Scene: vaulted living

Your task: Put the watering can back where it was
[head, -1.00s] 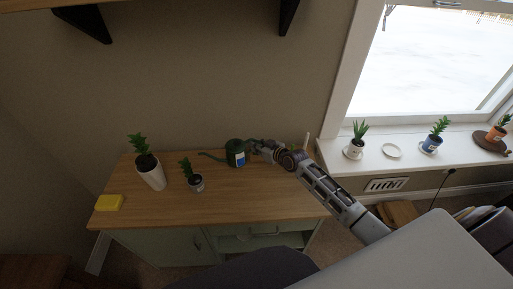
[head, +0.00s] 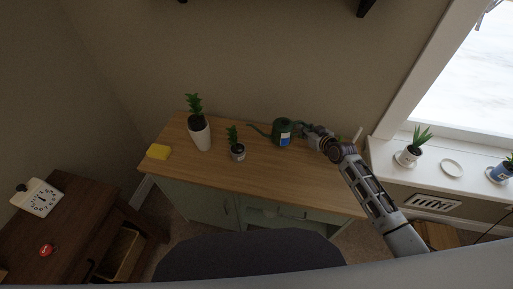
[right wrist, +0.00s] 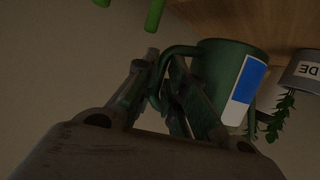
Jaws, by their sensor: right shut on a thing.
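The dark green watering can (head: 283,132), with a blue and white label and a long thin spout pointing left, is upright at the back of the wooden cabinet top (head: 270,174). My right gripper (head: 309,130) comes in from the right and is shut on the can's handle. In the right wrist view, the can (right wrist: 222,72) appears upside down, with its handle between the fingers (right wrist: 170,90). I cannot tell whether its base touches the wood. My left gripper is not in view.
The windowsill (head: 390,173) at right holds a potted plant (head: 408,156) and an empty white ring-like saucer (head: 452,168). The cabinet's front strip is clear.

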